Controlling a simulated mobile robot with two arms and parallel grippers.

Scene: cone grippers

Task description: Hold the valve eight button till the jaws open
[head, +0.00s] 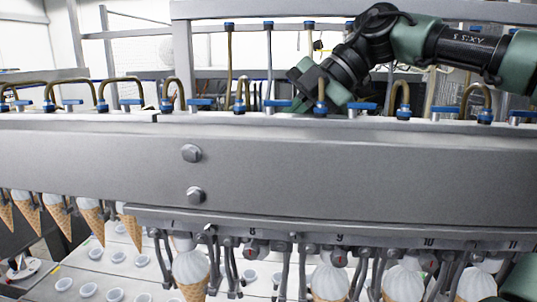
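The number 8 label (253,232) is on the lower rail of the steel machine, with a small red button (251,252) below it. Grey metal jaws (231,270) hang near it; I cannot tell whether they are open or shut. An ice cream cone (191,270) hangs left of the label, and another cone (329,281) hangs below number 9. My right arm comes in from the upper right. Its gripper (318,92) is above the machine's top edge, among the blue-handled valves, far above the button. Its fingertips are not clear. My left gripper is not in view.
A long steel beam (300,165) spans the view between the top valves and the lower rail. Blue valve levers (200,102) and bent brass tubes (123,82) line its top. More cones (91,217) hang at left. White cups (88,290) sit on the pale surface below.

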